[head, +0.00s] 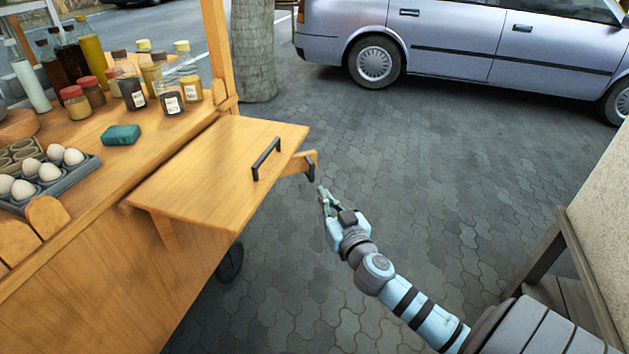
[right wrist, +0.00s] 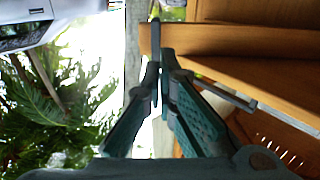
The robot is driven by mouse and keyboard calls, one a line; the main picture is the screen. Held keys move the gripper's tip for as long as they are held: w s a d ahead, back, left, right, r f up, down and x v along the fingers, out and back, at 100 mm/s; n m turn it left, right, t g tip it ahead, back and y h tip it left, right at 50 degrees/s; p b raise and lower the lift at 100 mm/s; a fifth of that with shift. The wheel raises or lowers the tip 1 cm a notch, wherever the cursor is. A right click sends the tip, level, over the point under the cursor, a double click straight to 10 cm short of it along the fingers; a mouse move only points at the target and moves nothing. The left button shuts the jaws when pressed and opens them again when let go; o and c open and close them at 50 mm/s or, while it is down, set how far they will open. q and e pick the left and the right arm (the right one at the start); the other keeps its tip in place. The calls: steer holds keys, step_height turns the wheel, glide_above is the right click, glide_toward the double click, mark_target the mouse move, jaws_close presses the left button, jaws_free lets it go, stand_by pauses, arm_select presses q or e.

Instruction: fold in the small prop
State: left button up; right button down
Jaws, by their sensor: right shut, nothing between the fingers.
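The small prop (head: 299,162) is a short wooden arm sticking out from under the far right end of the cart's side flap (head: 215,170). A dark pull (head: 311,171) is on its outer end. My right gripper (head: 322,191) is shut and empty, just below and to the right of that pull in the head view; I cannot tell whether it touches. In the right wrist view the fingers (right wrist: 162,62) are close together, with wooden boards (right wrist: 230,45) beyond them. A second wooden support (head: 163,232) shows under the flap's near end. My left gripper is not in view.
The flap is level and bare, with a black handle (head: 266,159) on top. The cart's counter (head: 150,150) holds bottles, jars, a green sponge (head: 121,135) and an egg tray (head: 75,180). Open paving (head: 430,170) lies to the right; a wooden bench (head: 560,290) stands at lower right.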

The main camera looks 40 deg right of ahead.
mark_target(311, 173)
steer(key=x, duration=0.7)
steer(key=shift+w+d+f, duration=0.1)
steer(key=shift+w, duration=0.2)
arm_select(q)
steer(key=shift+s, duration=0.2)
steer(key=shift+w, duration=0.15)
arm_select(e)
steer(key=shift+d, duration=0.1)
